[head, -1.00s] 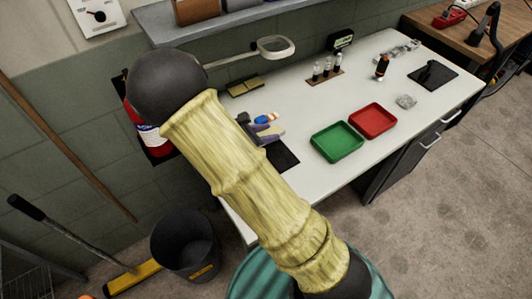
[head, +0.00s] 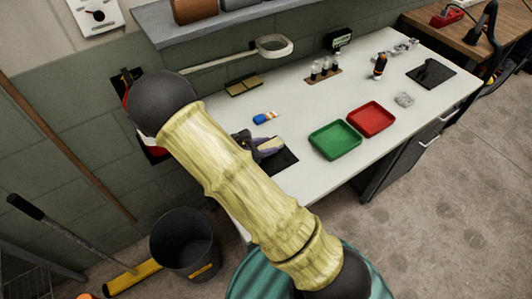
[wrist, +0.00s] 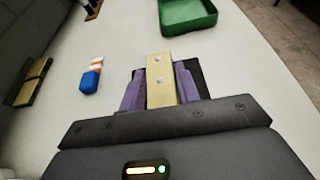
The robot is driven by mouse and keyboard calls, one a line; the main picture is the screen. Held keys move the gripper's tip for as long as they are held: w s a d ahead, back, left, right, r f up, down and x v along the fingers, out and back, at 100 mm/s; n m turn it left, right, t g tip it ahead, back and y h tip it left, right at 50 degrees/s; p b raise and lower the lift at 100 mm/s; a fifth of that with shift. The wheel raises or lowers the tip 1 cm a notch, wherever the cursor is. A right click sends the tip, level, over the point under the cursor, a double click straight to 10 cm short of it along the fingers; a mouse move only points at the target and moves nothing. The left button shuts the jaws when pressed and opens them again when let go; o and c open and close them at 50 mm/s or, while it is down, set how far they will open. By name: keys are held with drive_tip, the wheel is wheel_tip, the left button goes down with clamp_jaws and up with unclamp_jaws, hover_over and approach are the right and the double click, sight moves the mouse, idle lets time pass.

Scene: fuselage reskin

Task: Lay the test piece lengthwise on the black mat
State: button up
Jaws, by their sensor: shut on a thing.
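The test piece, a tan flat bar with two round rivet heads (wrist: 160,68), is held between the purple-padded fingers of my gripper (wrist: 160,90). In the head view the piece (head: 271,144) shows at the fingertips, and my gripper (head: 258,148) is over the black mat (head: 284,163). In the wrist view the mat (wrist: 201,83) shows beside and behind the fingers, and the far end of the bar overlaps its far edge. My gripper is shut on the piece. Whether the piece touches the mat cannot be told. My forearm hides part of the mat.
A blue, white and orange block (head: 265,118) lies just behind the mat. A green tray (head: 335,141) and a red tray (head: 371,119) stand to the right. Brass-coloured pieces (head: 244,87) and a bottle rack (head: 323,76) are farther back. The white bench top between is clear.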

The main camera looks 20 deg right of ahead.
sight(266, 159)
drive_tip(key=shift+f, duration=1.85)
drive_tip(key=shift+f, duration=0.2)
drive_tip(key=o, duration=1)
drive_tip(key=shift+r, duration=0.1)
drive_tip(key=shift+r, duration=0.15)
drive_tip(key=v, duration=1.2)
drive_tip(key=shift+b, duration=0.35)
